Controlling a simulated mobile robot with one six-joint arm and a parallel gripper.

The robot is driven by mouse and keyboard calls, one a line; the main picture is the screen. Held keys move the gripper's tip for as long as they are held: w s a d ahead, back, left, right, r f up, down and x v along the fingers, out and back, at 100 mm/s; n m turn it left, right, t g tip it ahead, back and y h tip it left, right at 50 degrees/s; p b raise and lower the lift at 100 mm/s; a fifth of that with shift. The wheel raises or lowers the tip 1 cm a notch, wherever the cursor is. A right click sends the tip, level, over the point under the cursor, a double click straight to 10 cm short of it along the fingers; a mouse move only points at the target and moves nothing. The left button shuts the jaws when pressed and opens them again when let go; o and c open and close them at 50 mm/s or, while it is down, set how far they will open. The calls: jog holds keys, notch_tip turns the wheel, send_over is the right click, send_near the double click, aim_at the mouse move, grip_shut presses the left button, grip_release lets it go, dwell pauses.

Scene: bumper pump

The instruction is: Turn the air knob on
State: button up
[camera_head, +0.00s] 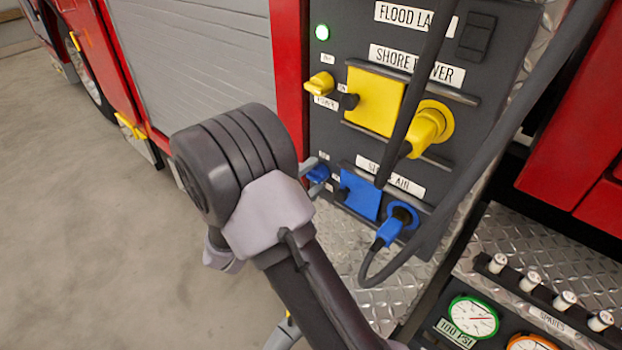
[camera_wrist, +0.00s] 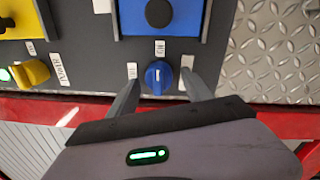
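The blue air knob (camera_wrist: 159,77) sits on the dark panel below the blue cover (camera_wrist: 160,18) in the wrist view. In the head view the air knob (camera_head: 318,174) is left of the blue cover (camera_head: 361,194), partly hidden by my gripper. My gripper (camera_wrist: 160,83) is open, with one finger on each side of the knob. Gaps show between the knob and both fingers. Small white labels surround the knob; one seems to read ON. The exact knob setting is hard to tell.
A yellow power knob (camera_head: 321,83) and yellow cover (camera_head: 375,101) are above. A blue plug with a hose (camera_head: 389,232) and a thick dark cable (camera_head: 420,75) hang to the right. Gauges (camera_head: 473,317) are lower right.

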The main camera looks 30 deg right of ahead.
jog(key=shift+a, duration=0.1)
jog(key=p+v, duration=0.4)
jog(key=v, duration=1.3)
jog(key=shift+p, duration=0.3)
jog(key=shift+a+f, duration=0.1)
